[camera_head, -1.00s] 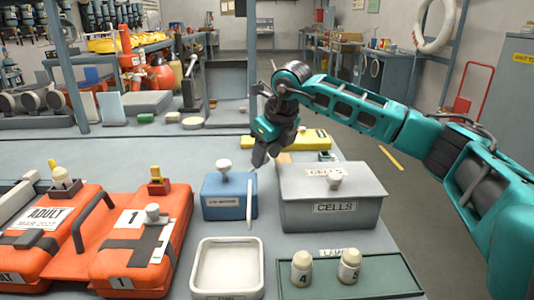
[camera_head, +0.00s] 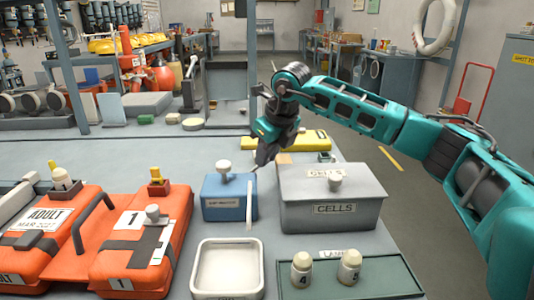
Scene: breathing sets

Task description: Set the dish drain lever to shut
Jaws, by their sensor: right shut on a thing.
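The white dish (camera_head: 227,268) stands at the front middle of the bench, with a label on its front that is too small to read. I cannot make out a drain lever on it. A thin white stick (camera_head: 249,207) stands nearly upright by the right side of a blue box (camera_head: 222,198), behind the dish. My right gripper (camera_head: 259,162) points down at the stick's upper end, between the blue box and the grey CELLS box. It looks shut on the stick, though the fingertips are small and dark. My left gripper is not in view.
The lidded grey CELLS box (camera_head: 332,200) is close to the right of the gripper. A green tray (camera_head: 385,283) with two white-capped jars is at front right. Orange cases (camera_head: 140,245) fill the left. A yellow block (camera_head: 285,140) lies behind.

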